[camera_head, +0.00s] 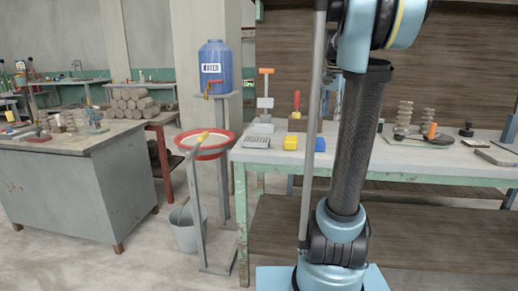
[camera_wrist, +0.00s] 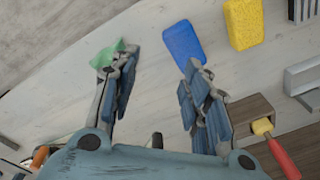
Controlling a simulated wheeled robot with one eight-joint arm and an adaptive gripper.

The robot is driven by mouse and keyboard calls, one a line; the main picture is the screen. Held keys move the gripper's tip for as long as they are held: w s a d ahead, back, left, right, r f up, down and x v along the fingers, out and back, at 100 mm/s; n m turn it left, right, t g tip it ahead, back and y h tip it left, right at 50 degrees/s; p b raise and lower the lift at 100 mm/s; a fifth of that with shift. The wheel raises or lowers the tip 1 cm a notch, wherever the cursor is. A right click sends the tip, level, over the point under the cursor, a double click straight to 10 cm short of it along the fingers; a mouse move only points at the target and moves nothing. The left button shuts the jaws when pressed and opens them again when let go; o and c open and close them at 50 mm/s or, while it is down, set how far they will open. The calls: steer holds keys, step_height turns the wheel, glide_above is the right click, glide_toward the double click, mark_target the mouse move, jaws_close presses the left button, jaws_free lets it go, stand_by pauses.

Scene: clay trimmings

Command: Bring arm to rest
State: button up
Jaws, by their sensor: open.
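My gripper (camera_wrist: 157,70) is open in the wrist view, its two fingers spread wide over a pale worktop (camera_wrist: 148,45). Nothing shows between the fingertips. A small green piece (camera_wrist: 106,56) lies by the left fingertip; I cannot tell whether they touch. A blue block (camera_wrist: 183,42) lies just beyond the right finger. In the head view my arm stands upright in front of the workbench (camera_head: 250,156), and its upper links run out of the top of the picture. The gripper cannot be made out clearly there.
In the wrist view a yellow sponge (camera_wrist: 243,22) and a red-handled tool (camera_wrist: 283,157) lie to the right. In the head view, stacked discs (camera_head: 404,115) stand on the bench right of my arm. A blue water container (camera_head: 214,68), red-rimmed basin (camera_head: 206,154) and bucket (camera_head: 184,230) stand left.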

steer(key=s+a+f+n, duration=0.3)
steer(key=s+f, duration=0.6)
steer(key=s+a+f+n, duration=0.3)
steer(key=s+f, duration=0.6)
steer(key=s, duration=0.1)
steer(key=s+a+f+n+t, duration=0.1)
steer(key=s+a+f+n, duration=0.2)
steer(key=s+f, duration=0.6)
steer(key=shift+s+a+n, duration=0.3)
steer(key=shift+a+n, duration=0.05)
steer(key=shift+n, duration=0.25)
steer(key=shift+w+f, duration=0.2)
steer(key=shift+w, duration=0.2)
